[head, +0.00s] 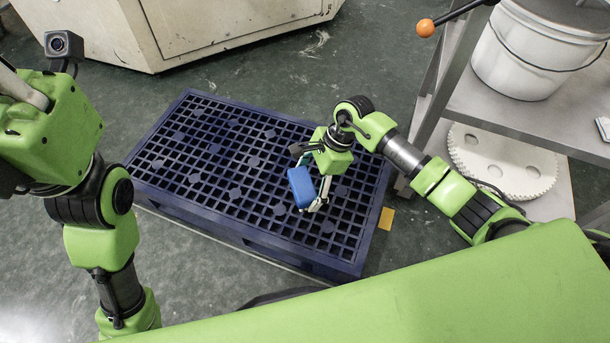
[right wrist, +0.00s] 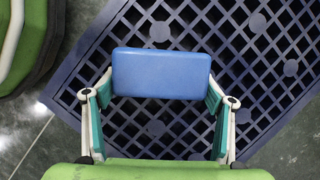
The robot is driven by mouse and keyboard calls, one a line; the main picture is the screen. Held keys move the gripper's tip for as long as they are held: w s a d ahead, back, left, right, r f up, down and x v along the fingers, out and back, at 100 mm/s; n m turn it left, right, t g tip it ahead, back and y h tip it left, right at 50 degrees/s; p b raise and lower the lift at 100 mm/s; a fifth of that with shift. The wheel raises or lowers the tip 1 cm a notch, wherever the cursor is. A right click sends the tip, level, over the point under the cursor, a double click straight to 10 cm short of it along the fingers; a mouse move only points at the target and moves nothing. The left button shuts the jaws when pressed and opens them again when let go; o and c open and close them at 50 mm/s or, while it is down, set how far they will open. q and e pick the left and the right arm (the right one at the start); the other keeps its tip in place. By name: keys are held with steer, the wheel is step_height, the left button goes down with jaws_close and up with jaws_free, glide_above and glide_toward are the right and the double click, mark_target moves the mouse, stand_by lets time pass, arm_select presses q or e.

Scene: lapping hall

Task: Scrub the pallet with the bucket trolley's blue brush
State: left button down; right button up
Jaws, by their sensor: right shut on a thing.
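The dark blue grid pallet (head: 215,135) lies flat on the floor in the middle of the head view. My right gripper (head: 309,184) is shut on the blue brush (head: 301,187) over the pallet's right half. In the right wrist view the brush (right wrist: 161,73) sits crosswise between the two fingers, with the pallet (right wrist: 262,60) behind it. Only the brush's smooth blue block shows; its bristles are hidden. I cannot tell whether it touches the pallet. My left arm is at the left edge of the head view, its fingers out of sight.
A grey metal trolley (head: 446,120) with a white bucket (head: 530,50) stands at the right. A pale round toothed disc (head: 500,165) is on its lower shelf. A cream machine cabinet (head: 200,30) stands behind the pallet. A small yellow patch (head: 386,218) lies beside the pallet's right edge.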

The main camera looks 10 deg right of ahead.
mark_target(305, 182)
steer(key=shift+r+p, duration=0.9)
steer(key=shift+r, duration=0.85)
